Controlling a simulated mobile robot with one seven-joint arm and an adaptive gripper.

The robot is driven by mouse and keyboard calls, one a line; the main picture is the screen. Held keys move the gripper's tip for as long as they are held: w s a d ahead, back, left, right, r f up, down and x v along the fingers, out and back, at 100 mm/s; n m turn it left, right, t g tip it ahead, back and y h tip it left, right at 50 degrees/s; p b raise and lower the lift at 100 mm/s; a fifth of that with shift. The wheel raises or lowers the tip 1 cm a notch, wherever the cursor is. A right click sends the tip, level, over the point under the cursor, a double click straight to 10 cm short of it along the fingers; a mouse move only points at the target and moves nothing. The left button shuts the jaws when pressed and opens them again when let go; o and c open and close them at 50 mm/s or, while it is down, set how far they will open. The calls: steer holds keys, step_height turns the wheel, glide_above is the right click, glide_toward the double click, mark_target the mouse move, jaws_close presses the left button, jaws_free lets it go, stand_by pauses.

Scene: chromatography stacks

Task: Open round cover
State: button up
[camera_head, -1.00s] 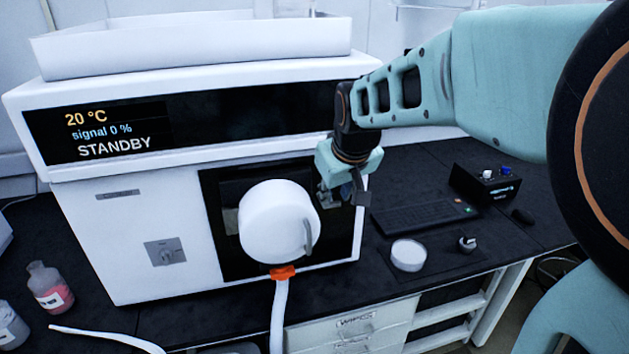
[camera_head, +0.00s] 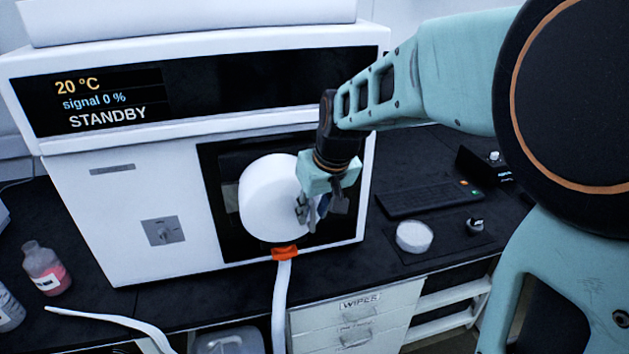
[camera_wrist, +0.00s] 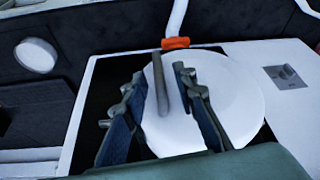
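The round cover (camera_head: 267,196) is a white disc on the black front panel of the white instrument, and it looks closed. A grey bar handle (camera_wrist: 160,84) stands out near one edge of it. My gripper (camera_head: 312,215) is in front of the cover's right side and hides the handle in the head view. In the wrist view my gripper (camera_wrist: 158,90) is open, with one finger on each side of the handle. I see gaps between the handle and both fingers. The cover also fills the middle of the wrist view (camera_wrist: 235,95).
An orange clip (camera_head: 285,253) and a white hose hang below the cover. A display reading STANDBY (camera_head: 95,98) is above left. A white round dish (camera_head: 413,237), a keyboard (camera_head: 428,199) and a small knob (camera_head: 475,226) lie right on the black bench. Bottles (camera_head: 46,268) stand left.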

steer(key=shift+w+a+f, duration=0.1)
steer(key=shift+w+f, duration=0.05)
steer(key=shift+f, duration=0.25)
jaws_close()
